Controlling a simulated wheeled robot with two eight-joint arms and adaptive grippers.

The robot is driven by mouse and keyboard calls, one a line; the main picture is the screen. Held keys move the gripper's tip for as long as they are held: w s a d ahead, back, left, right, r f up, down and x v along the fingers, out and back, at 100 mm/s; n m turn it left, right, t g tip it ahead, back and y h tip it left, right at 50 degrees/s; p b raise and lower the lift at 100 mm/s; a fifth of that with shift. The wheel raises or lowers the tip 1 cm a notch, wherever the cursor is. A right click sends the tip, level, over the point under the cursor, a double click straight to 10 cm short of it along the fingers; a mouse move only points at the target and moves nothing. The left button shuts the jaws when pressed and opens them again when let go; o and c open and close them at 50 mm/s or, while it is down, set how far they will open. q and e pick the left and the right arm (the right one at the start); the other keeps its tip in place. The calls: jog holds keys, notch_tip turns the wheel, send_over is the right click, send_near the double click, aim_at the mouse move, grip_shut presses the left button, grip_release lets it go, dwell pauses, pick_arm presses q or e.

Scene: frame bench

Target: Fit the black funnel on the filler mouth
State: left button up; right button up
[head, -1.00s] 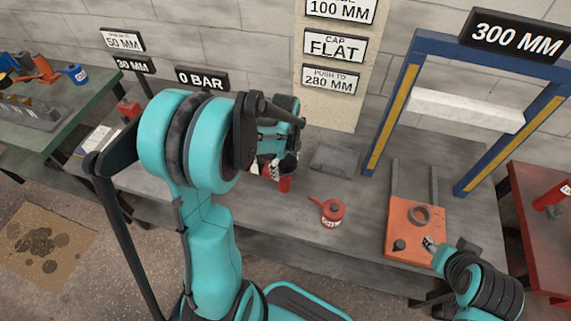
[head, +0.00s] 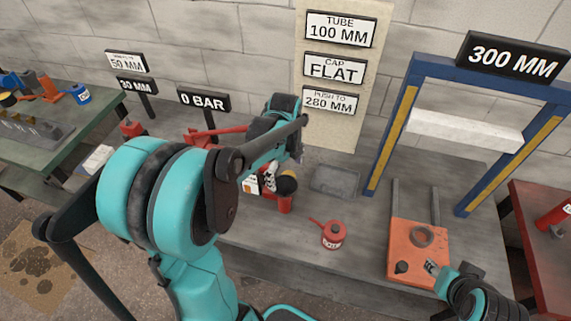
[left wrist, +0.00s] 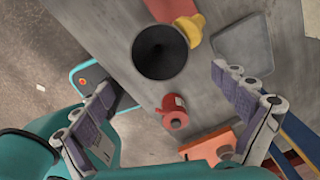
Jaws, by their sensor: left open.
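The black funnel (head: 288,187) shows in the head view just above a red cup-like part (head: 285,205) on the bench. In the left wrist view its dark round opening (left wrist: 160,51) faces the camera, between and slightly beyond my fingertips. My left gripper (left wrist: 162,82) is open and empty, one finger on each side of the funnel, apart from it in that picture. In the head view my left gripper (head: 268,181) is beside the funnel, partly hidden by my arm. My right gripper (head: 432,267) is beside the orange plate; its opening is unclear. I cannot identify the filler mouth for certain.
A small red can with a handle (head: 333,236) stands on the bench right of the funnel. A grey tray (head: 334,181) lies behind. The orange plate (head: 408,263) carries a ring and a dark knob, before a blue frame (head: 392,125). Bare bench lies between can and plate.

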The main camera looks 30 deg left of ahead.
pick_arm(q)
notch_tip(320, 180, up, 5)
jog(key=shift+f, duration=0.1)
dwell(0.6)
jog(key=s+d+r+n+t, duration=0.1)
jog(key=s+d+n+t, duration=0.6)
jog(key=n, duration=1.2)
jog(key=s+d, duration=0.3)
jog(key=shift+s+r+n, duration=0.2)
jog(key=shift+s+n, duration=0.2)
jog(key=shift+a, duration=0.1)
